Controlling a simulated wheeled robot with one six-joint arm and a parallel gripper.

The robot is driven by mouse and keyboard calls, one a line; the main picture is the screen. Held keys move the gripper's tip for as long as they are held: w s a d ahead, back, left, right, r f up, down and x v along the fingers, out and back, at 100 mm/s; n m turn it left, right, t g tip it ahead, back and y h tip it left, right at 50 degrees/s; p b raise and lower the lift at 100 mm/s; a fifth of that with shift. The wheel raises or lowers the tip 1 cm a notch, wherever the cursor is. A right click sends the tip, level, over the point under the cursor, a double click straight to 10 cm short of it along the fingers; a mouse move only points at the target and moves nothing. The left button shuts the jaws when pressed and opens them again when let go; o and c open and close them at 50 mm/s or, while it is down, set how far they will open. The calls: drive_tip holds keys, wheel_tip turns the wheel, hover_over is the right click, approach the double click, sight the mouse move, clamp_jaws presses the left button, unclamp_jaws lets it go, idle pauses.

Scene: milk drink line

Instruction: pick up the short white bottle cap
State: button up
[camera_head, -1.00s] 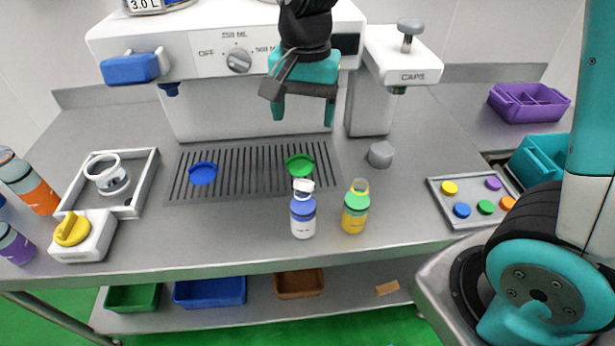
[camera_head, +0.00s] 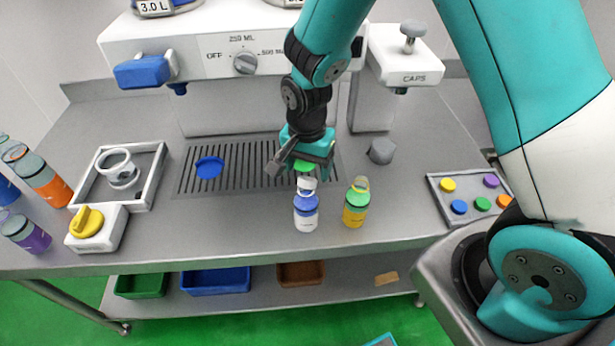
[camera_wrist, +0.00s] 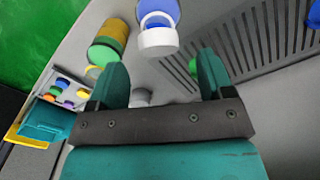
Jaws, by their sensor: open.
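The short white cap (camera_head: 307,184) sits on top of the upright blue and white bottle (camera_head: 306,212) at the front of the table. In the wrist view the white cap (camera_wrist: 158,40) shows as a ring beyond the fingertips, in line with the gap between them. My gripper (camera_head: 303,170) is open and points down, just behind the bottle and over the grate; it looks empty. Its two teal fingers (camera_wrist: 162,70) also show in the wrist view, apart from the cap.
A yellow and green bottle (camera_head: 356,204) stands close on the right. The slatted grate (camera_head: 240,181) holds a blue disc (camera_head: 209,167) and a partly hidden green disc (camera_head: 306,166). A grey knob-like piece (camera_head: 382,151) lies behind right. The dispenser (camera_head: 205,66) stands behind.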

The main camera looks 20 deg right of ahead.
sight(308, 179)
drive_tip(key=shift+f+p, duration=0.65)
drive_tip(key=shift+f, duration=1.3)
drive_tip(key=shift+c, duration=0.2)
drive_tip(key=c, duration=1)
drive_tip(key=shift+r, duration=0.15)
